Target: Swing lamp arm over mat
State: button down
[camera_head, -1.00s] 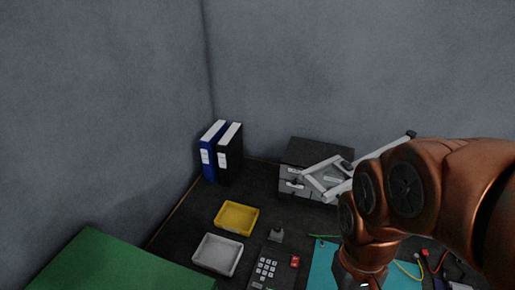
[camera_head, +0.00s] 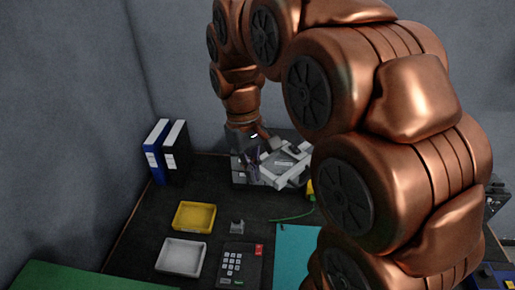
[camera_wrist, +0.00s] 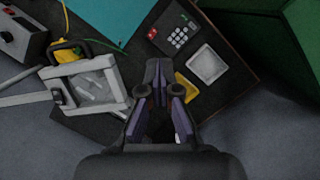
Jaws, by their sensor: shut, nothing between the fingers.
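The lamp (camera_head: 287,163) has a pale grey rectangular frame head, in front of a dark drawer box at the back of the desk. In the wrist view its head (camera_wrist: 88,87) lies left of my fingers, with its arm (camera_wrist: 25,99) running off to the left. The teal mat (camera_head: 298,252) lies nearer the front and is partly hidden by my arm; it also shows at the top of the wrist view (camera_wrist: 105,16). The lamp head is off the mat. My gripper (camera_head: 254,164) points down just left of the lamp head, shut and empty; whether they touch is unclear. Its fingers (camera_wrist: 160,88) show in the wrist view.
Blue (camera_head: 155,150) and black (camera_head: 178,150) binders stand at the back left. A yellow tray (camera_head: 194,216), a white tray (camera_head: 181,256) and a keypad (camera_head: 235,264) lie left of the mat. The drawer box (camera_head: 240,180) is close behind my gripper. Walls bound the corner.

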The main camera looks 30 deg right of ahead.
jog(key=w+d+n+p, duration=0.1)
jog(key=w+d, duration=0.3)
jog(key=w, duration=0.7)
jog(key=w+d+n+p, duration=0.1)
jog(key=w+d, duration=0.3)
jog(key=w, duration=0.7)
jog(key=s+d+f+b, duration=0.1)
jog(key=s+f+b, duration=0.4)
jog(key=f, duration=0.4)
jog(key=shift+s+d+f+b, duration=0.3)
jog(key=shift+s+f, duration=0.1)
jog(key=shift+s, duration=0.15)
jog(key=shift+s+h, duration=0.15)
jog(key=shift+h, duration=0.15)
